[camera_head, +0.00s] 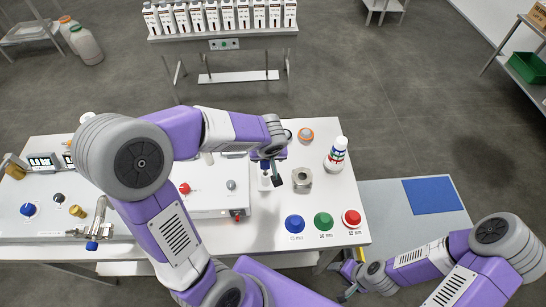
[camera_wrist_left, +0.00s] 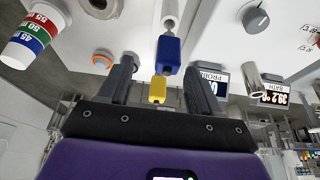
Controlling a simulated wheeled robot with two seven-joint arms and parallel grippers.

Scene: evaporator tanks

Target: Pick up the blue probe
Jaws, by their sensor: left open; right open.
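The blue probe (camera_wrist_left: 168,52), a blue block with a yellow end piece (camera_wrist_left: 157,90) and a white shaft, is between the open fingers of my left gripper (camera_wrist_left: 162,88) in the left wrist view. Gaps show on both sides of it, so the fingers look apart from it. In the head view my left gripper (camera_head: 272,172) points down over the right part of the table, and the arm partly hides the probe. My right gripper (camera_head: 349,277) is open and low near the table's front right corner, away from the probe.
A metal cylinder (camera_head: 302,180), an orange ring (camera_head: 305,134) and a banded white bottle (camera_head: 337,155) stand close to the right of my left gripper. Blue (camera_head: 294,224), green (camera_head: 323,221) and red (camera_head: 352,218) caps sit in front. A white control box (camera_head: 210,202) stands left.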

